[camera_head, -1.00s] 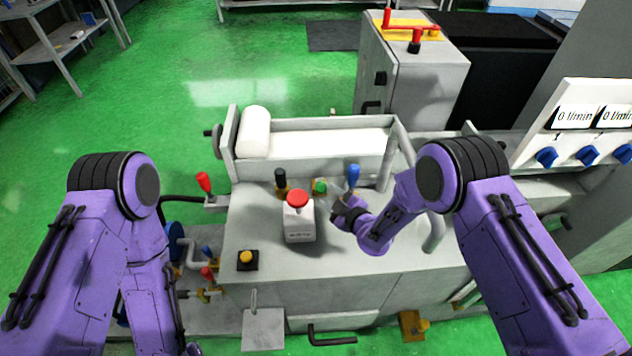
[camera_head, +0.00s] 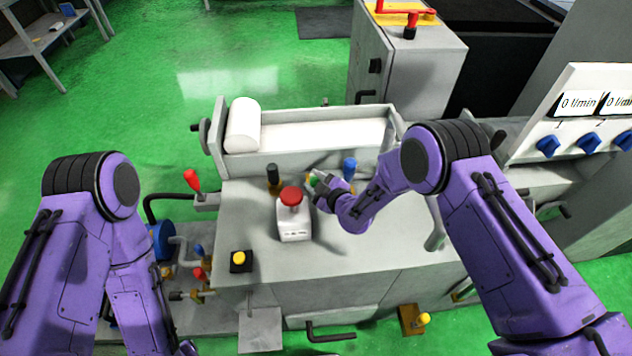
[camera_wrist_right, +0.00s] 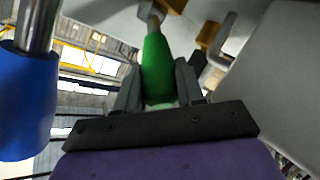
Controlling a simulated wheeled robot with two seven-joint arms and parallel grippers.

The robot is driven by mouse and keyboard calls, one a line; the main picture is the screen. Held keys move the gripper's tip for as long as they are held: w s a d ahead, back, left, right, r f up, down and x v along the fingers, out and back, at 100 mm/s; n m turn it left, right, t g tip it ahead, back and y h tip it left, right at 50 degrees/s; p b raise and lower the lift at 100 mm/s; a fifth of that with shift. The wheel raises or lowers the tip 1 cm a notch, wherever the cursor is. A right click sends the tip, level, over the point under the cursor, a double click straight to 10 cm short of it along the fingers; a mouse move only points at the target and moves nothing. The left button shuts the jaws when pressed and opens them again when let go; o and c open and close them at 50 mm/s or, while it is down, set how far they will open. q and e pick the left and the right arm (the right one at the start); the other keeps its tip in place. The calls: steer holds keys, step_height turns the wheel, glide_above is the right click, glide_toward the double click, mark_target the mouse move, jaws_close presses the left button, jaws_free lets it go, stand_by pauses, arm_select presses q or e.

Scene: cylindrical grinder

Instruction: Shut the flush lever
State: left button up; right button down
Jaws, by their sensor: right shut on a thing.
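A lever with a green handle (camera_head: 312,180) stands on the grey machine top, behind and right of the white box with the red button. No label on it can be read, so its name as the flush lever does not show. My right gripper (camera_head: 318,190) is at this lever and hides much of it. In the right wrist view, the green handle (camera_wrist_right: 157,68) sits between the two grey fingers (camera_wrist_right: 160,88), which are closed on it. Its metal stem leads to a brass-coloured fitting. My left arm hangs at the left; its gripper is out of view.
A blue-handled lever (camera_head: 349,167) stands close right of my right gripper and shows large in the wrist view (camera_wrist_right: 25,105). A black-handled lever (camera_head: 272,175) stands to the left. The white red-button box (camera_head: 293,222) is just in front. A long trough (camera_head: 310,165) runs behind.

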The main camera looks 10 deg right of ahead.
steer(key=shift+w+r+g, duration=0.3)
steer(key=shift+r, duration=0.15)
steer(key=shift+w+r+m+g+h, duration=0.3)
steer(key=shift+w+m+g, duration=0.15)
steer(key=shift+g, duration=0.35)
steer(key=c, duration=1.1)
jaws_free()
steer(key=shift+o, duration=0.2)
steer(key=shift+w+f, duration=0.1)
steer(key=shift+f, duration=0.05)
steer(key=b+v, duration=0.1)
steer(key=v, duration=0.9)
steer(key=shift+d, duration=0.2)
